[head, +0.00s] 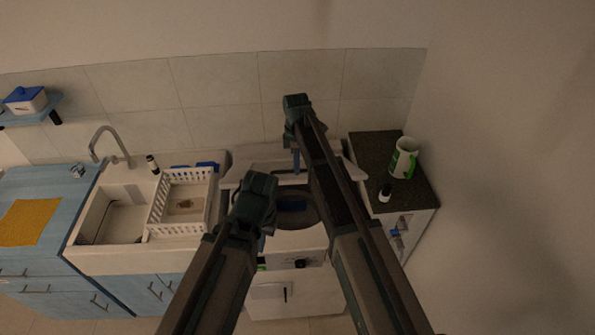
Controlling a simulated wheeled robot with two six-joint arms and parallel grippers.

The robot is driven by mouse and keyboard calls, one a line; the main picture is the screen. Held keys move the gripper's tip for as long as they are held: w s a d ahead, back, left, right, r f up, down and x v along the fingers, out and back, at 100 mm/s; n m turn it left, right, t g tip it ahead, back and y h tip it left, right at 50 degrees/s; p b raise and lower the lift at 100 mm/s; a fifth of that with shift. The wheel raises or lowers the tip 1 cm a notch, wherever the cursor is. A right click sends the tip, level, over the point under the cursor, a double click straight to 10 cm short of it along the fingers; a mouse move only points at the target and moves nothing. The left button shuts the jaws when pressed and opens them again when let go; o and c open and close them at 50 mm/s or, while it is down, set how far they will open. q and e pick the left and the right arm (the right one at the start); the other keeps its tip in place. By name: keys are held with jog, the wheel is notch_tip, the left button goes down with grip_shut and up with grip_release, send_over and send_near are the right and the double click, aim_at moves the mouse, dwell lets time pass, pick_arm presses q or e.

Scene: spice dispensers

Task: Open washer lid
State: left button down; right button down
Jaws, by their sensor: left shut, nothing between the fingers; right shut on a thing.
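The white washer (300,240) stands in the middle, between the sink and a dark-topped cabinet. Its round top opening shows, with something blue inside. The pale washer lid (258,160) is at the back, raised off the opening; my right arm covers part of it. My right gripper (296,160) points down at the lid and is shut on what appears to be its edge; the contact is small and dark. My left gripper (264,238) is shut and empty over the front left part of the washer, and its own wrist hides much of it.
The sink (110,215) with a white dish rack (180,205) is left of the washer. A green and white mug (404,158) and a small dark bottle (385,192) stand on the right cabinet top (375,150). A tiled wall closes the back.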

pick_arm(q)
jog(key=shift+r+p, duration=0.35)
jog(key=shift+r, duration=0.2)
pick_arm(e)
jog(key=shift+w+r, duration=0.3)
jog(key=shift+w, duration=0.2)
jog(key=shift+w+r, duration=0.25)
jog(key=shift+w, duration=0.2)
